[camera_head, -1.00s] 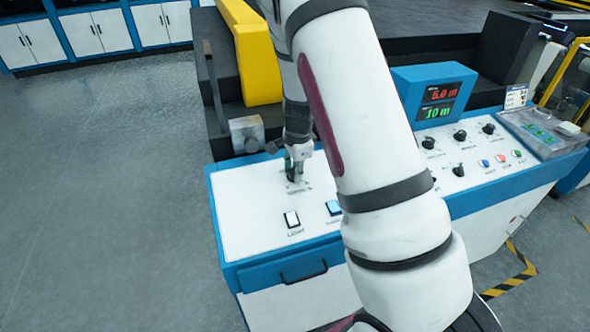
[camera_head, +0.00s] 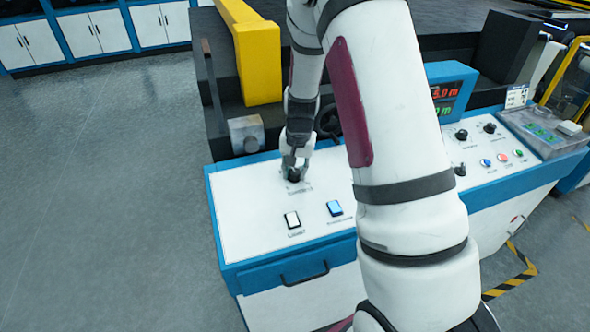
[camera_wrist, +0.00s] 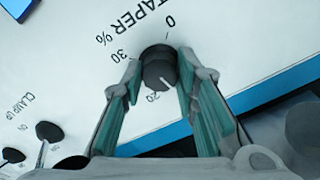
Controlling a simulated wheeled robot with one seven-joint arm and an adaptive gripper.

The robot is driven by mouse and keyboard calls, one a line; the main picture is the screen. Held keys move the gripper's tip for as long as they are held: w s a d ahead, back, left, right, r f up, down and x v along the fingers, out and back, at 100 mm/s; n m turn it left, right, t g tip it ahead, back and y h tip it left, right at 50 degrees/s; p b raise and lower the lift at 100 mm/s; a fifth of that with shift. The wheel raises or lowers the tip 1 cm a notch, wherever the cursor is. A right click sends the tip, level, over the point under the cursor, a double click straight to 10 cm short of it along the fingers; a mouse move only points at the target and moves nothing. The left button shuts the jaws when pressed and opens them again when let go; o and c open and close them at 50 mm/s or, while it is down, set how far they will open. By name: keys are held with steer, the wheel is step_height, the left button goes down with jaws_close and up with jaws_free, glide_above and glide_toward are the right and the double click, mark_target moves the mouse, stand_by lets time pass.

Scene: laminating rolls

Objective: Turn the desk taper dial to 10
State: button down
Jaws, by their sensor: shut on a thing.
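The taper dial (camera_wrist: 158,68) is a round black knob on the white desk panel, marked "TAPER %". Marks 0, 30 and 20 show around it; the 10 mark cannot be seen and may be behind a finger. A white line on the knob's lower side points down-right, just beside the 20 mark. My gripper (camera_wrist: 153,90) has its teal-padded fingers on either side of the knob, shut on it. In the head view my gripper (camera_head: 295,163) comes down over the dial (camera_head: 293,176), partly covering it.
A white light switch (camera_head: 292,220) and a blue-lit switch (camera_head: 334,208) are in front of the dial. A grey metal block (camera_head: 246,134) stands behind-left. A display box (camera_head: 447,90) and more knobs are at right. In the wrist view, a "CLAMP UP" knob (camera_wrist: 50,132) is at left.

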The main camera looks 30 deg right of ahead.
steer(key=n, duration=0.6)
steer(key=shift+n, duration=0.3)
stand_by(0.4)
steer(key=c, duration=1.2)
jaws_free()
steer(key=shift+c, duration=0.2)
step_height(320, 180, up, 12)
steer(key=s, duration=0.2)
steer(key=shift+a, duration=0.2)
steer(key=shift+f, duration=0.1)
